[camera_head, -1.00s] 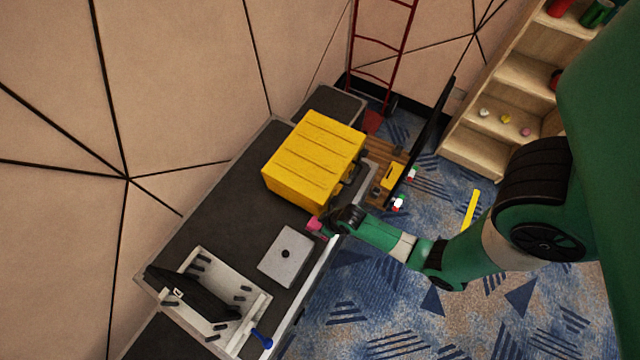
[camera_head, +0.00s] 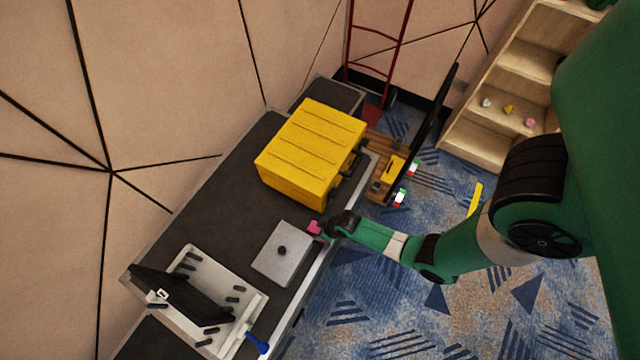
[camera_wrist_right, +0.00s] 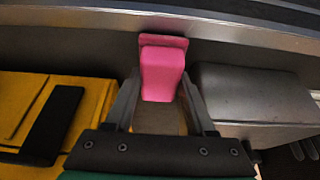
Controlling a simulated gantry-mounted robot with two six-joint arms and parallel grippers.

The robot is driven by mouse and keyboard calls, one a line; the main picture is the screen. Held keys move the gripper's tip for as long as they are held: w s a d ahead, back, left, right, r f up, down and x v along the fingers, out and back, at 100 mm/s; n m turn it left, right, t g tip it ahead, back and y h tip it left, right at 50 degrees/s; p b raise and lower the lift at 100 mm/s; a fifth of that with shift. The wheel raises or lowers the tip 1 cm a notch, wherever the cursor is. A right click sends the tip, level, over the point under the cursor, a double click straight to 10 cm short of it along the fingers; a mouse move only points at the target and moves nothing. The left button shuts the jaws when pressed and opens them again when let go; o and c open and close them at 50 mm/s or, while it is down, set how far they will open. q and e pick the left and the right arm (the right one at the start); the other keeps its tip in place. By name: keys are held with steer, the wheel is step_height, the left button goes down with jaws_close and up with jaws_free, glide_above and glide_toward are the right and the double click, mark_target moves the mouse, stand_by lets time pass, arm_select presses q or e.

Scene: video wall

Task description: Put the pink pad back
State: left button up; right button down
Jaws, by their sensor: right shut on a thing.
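The pink pad (camera_head: 314,227) is near the front edge of the dark bench, between the yellow case and the grey plate. My right gripper (camera_head: 324,230) is shut on it. In the right wrist view the pink pad (camera_wrist_right: 162,68) sits between the two fingers of my right gripper (camera_wrist_right: 160,98). Its far end sticks out past the fingertips. I cannot tell whether the pad touches the bench top. My left gripper is not in view.
The yellow case (camera_head: 312,150) stands behind the pad on the bench. A grey plate with a dark knob (camera_head: 283,255) lies in front. A white pegged board (camera_head: 232,272) holds a black device. Wooden shelves (camera_head: 490,130) stand at the right.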

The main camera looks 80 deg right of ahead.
steer(key=shift+f, duration=0.1)
steer(key=shift+f, duration=0.15)
steer(key=c, duration=0.5)
jaws_free()
steer(key=p+v, duration=0.6)
steer(key=v, duration=0.6)
steer(key=shift+w, duration=0.1)
